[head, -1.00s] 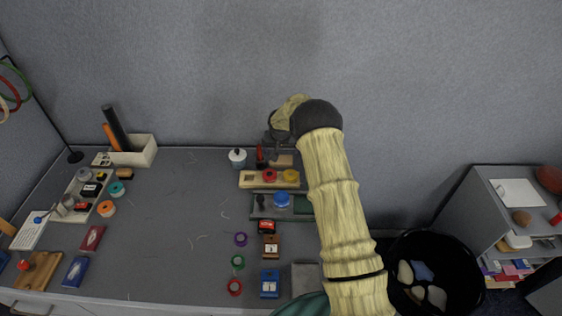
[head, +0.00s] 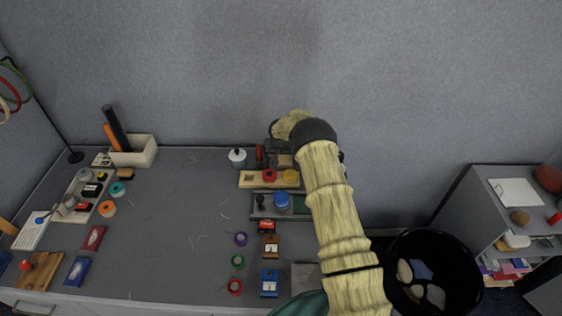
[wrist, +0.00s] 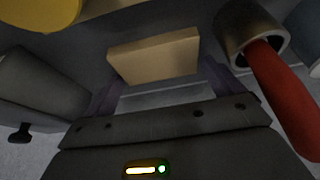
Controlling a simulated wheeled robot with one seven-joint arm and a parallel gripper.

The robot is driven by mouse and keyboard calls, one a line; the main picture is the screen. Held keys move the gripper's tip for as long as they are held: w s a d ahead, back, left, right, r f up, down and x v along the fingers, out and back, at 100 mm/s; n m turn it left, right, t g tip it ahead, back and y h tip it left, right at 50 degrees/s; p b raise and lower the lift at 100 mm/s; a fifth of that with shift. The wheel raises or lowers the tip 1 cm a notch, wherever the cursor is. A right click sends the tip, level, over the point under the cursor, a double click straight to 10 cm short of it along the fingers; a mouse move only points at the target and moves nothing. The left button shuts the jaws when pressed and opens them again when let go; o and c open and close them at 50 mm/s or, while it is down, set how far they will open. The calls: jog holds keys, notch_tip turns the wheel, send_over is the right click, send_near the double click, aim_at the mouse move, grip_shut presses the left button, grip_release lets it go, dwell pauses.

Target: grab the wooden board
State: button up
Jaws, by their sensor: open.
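A pale wooden board (wrist: 155,57), a small thick slab, lies just ahead of my gripper (wrist: 162,84) in the wrist view. My gripper is open, with a dark finger toward each side of the board, and it looks empty. Contact with the board cannot be told. In the head view the board (head: 286,161) shows at the back of the table, partly hidden by my arm, and my gripper is mostly hidden there too.
A red-handled tool (wrist: 285,90) with a metal head stands close right of my gripper. A light tray (head: 255,180) with red and yellow pieces sits in front. A white lidded pot (head: 237,158) is to the left. The table's middle left is mostly clear.

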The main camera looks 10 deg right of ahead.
aim_at(281, 158)
jog(key=c, duration=0.8)
jog(key=shift+o, duration=0.2)
notch_tip(281, 158, up, 18)
jog(key=b, duration=0.2)
jog(key=shift+b, duration=0.35)
